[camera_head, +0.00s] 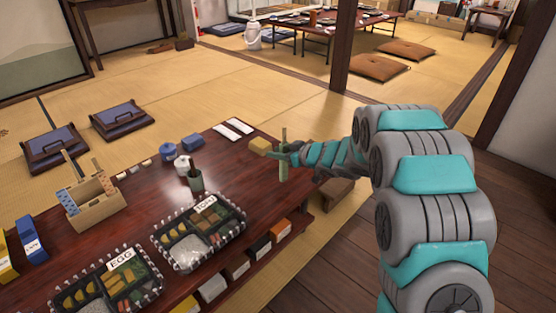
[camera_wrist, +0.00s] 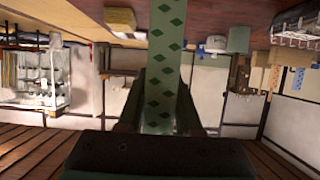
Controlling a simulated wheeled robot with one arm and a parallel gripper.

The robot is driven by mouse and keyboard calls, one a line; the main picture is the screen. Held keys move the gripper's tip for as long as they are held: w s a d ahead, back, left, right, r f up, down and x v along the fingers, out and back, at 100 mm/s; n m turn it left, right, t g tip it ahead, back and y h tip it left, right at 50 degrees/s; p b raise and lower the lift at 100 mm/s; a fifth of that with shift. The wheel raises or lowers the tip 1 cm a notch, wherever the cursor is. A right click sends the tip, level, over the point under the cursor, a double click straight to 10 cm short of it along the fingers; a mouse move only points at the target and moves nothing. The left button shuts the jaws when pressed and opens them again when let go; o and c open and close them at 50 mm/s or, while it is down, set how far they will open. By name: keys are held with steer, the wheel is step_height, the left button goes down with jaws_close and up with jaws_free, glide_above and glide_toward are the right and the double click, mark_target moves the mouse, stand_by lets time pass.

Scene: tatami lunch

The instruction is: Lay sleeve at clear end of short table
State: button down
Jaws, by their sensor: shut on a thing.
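The sleeve (camera_head: 283,172) is a thin pale-green strip, upright in the head view. In the wrist view the sleeve (camera_wrist: 166,60) shows darker green diamonds and runs up between the fingers. My gripper (camera_head: 285,156) is shut on it, at the far right end of the dark red-brown table (camera_head: 150,180). The gripper (camera_wrist: 160,115) fills the lower middle of the wrist view. The sleeve seems held in the air by the table's edge; its exact gap from the table cannot be told.
Bento boxes marked TORI (camera_head: 200,232) and EGG (camera_head: 118,280) line the near edge. Some tabletop between these is bare.

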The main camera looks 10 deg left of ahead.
steer(key=shift+w+f+b, duration=0.15)
steer(key=shift+f+b, duration=0.1)
steer(key=shift+f, duration=0.65)
steer(key=shift+w+f+b, duration=0.15)
steer(key=shift+f+b, duration=0.1)
steer(key=shift+f, duration=0.6)
steer(key=shift+f, duration=0.15)
steer(key=c, duration=0.6)
jaws_free()
